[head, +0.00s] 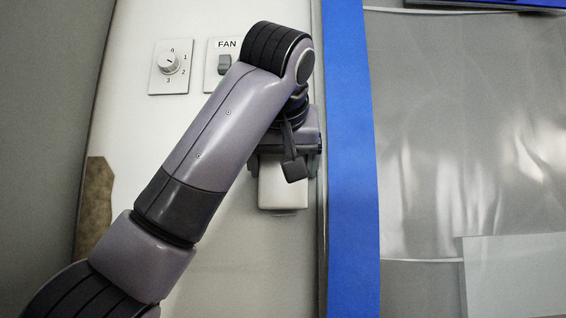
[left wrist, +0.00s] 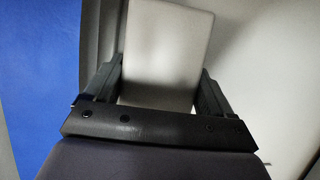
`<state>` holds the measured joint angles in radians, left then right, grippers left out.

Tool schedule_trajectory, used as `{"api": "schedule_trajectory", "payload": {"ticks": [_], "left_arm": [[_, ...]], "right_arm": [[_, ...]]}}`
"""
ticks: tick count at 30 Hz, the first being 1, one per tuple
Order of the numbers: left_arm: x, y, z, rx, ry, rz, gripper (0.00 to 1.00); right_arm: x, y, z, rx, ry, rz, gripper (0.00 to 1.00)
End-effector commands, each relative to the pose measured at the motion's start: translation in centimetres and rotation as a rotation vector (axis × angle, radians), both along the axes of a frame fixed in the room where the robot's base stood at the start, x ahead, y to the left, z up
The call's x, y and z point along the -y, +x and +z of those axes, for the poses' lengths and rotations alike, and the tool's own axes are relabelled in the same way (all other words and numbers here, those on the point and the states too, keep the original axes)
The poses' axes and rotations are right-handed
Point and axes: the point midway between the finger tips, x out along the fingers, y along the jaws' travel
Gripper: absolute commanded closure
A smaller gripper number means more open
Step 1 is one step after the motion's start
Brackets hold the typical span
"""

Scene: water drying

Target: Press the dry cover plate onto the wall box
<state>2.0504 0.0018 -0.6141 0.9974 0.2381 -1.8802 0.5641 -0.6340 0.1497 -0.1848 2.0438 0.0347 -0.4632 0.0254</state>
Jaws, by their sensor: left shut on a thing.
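The pale, blank cover plate (head: 283,192) hangs below my left gripper (head: 288,165) in the head view, close to the white wall panel. In the left wrist view the plate (left wrist: 166,50) sits between the two dark fingers of my left gripper (left wrist: 162,78), which is shut on it. Whether the plate touches the wall or is apart from it, I cannot tell. The wall box is not visible; the plate, gripper or arm may cover it. My right gripper is not in view.
A rotary dial (head: 170,63) and a switch under a FAN label (head: 227,44) are on the white panel (head: 130,130). A blue vertical strip (head: 350,160) runs just right of my gripper. Shiny plastic sheeting (head: 470,130) lies beyond it. A brown patch (head: 96,200) marks the panel's left edge.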

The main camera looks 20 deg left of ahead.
Motion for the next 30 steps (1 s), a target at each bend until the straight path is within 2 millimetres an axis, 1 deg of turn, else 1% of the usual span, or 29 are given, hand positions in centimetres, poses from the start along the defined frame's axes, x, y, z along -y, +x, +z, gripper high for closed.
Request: {"api": "schedule_trajectory", "payload": {"ticks": [30], "left_arm": [[-0.4,1.4,0.0,0.001,-0.001,0.000,0.47]], "right_arm": [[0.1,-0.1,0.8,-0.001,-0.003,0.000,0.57]]}}
